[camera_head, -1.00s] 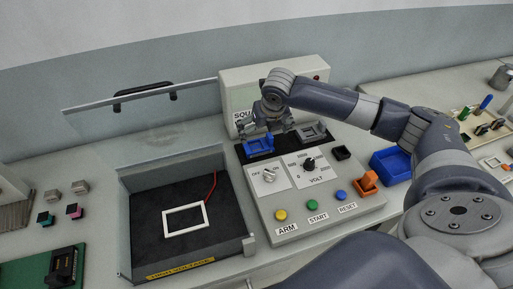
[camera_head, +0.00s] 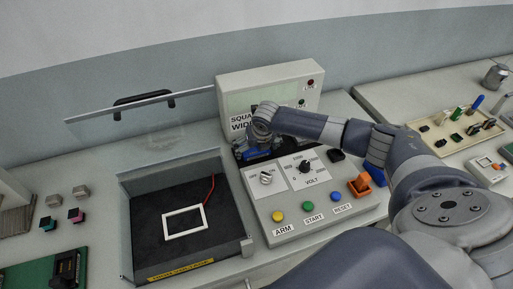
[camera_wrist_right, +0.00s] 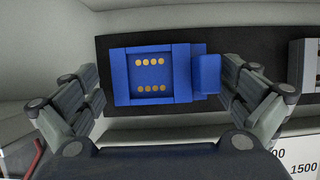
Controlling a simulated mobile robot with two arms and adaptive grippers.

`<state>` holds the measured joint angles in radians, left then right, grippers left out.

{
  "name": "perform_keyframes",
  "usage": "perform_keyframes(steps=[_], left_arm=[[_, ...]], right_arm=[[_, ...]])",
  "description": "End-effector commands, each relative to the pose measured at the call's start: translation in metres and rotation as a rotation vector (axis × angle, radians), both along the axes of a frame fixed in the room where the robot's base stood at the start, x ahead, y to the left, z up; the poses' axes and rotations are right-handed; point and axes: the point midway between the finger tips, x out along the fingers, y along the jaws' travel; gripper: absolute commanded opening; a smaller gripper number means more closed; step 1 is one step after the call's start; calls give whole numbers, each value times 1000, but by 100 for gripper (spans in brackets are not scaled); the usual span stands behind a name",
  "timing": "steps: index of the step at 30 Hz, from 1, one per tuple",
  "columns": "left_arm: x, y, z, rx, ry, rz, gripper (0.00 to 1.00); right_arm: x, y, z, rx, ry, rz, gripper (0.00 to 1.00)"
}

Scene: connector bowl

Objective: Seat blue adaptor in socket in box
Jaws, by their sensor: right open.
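The blue adaptor (camera_wrist_right: 152,75) sits on a dark strip (camera_wrist_right: 220,40) on the tester, with rows of gold contacts facing up. In the head view the adaptor (camera_head: 257,154) is mostly hidden by my right gripper (camera_head: 252,148). In the wrist view my right gripper (camera_wrist_right: 160,95) is open, its fingers on either side of the adaptor; I cannot tell whether they touch it. The open box (camera_head: 250,245) stands left of the tester's panel. A white rectangular frame (camera_head: 184,221) lies on its dark floor, with a red wire beside it. My left gripper is not in view.
The tester's panel (camera_head: 345,210) has knobs, coloured buttons and an orange switch (camera_head: 360,186). The box's clear lid stands raised, with a black handle (camera_head: 143,97). Small connectors (camera_head: 75,215) lie at left. A tray of parts (camera_head: 455,132) is at right.

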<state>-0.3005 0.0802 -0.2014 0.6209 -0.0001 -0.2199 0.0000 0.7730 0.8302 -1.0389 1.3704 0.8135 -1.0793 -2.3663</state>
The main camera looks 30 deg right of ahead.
Motion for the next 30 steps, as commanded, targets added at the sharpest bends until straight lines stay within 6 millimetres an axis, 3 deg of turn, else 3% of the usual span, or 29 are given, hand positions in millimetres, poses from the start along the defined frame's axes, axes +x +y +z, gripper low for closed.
perform_keyframes(steps=[6,12,23,30], left_arm=[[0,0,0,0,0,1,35],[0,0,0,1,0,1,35],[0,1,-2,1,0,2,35],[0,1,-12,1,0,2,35]], right_arm=[[0,0,-1,0,0,0,98],[0,0,0,-1,0,0,53],[1,-1,5,-1,-4,-1,53],[3,-1,45,1,-8,-1,53]])
